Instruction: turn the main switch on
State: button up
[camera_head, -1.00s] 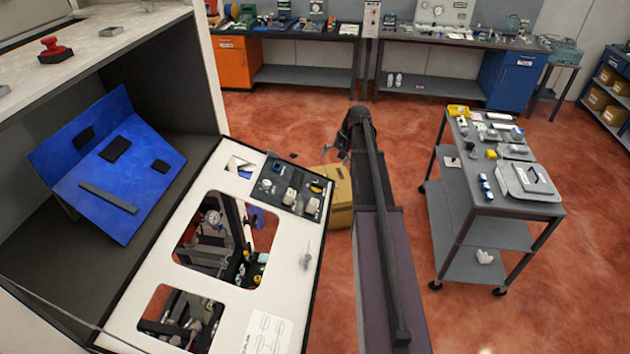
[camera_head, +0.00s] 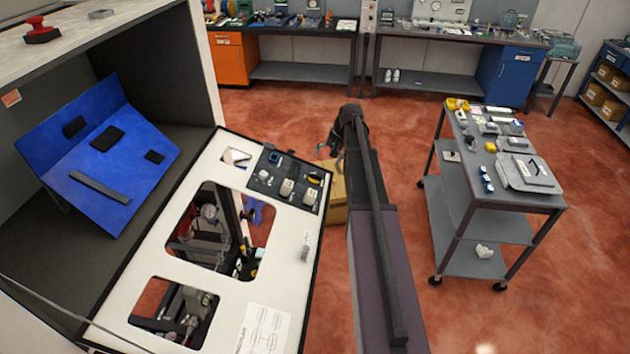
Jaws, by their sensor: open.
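A dark control plate (camera_head: 262,186) with several switches and knobs sits at the top right of the white machine panel (camera_head: 190,165). On its right side is a small yellow and black control (camera_head: 315,179), which may be the main switch; I cannot tell at this size. My gripper (camera_head: 326,148) is at the far end of my arm, just beyond and to the right of the plate's upper corner. It is small and dark in the view, open and apart from the controls.
The white panel has two cut-out openings. A blue angled board (camera_head: 140,165) stands left of it. A cardboard box (camera_head: 336,208) is on the floor behind my arm. A grey cart (camera_head: 470,200) with parts stands at right. Workbenches line the back; red floor lies between.

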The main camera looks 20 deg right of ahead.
aim_at(316, 175)
jog(key=shift+b+x, duration=4.15)
jog(key=shift+x, duration=0.75)
jog(key=shift+w, duration=0.15)
jog(key=shift+r, duration=0.1)
jog(key=shift+c, duration=0.2)
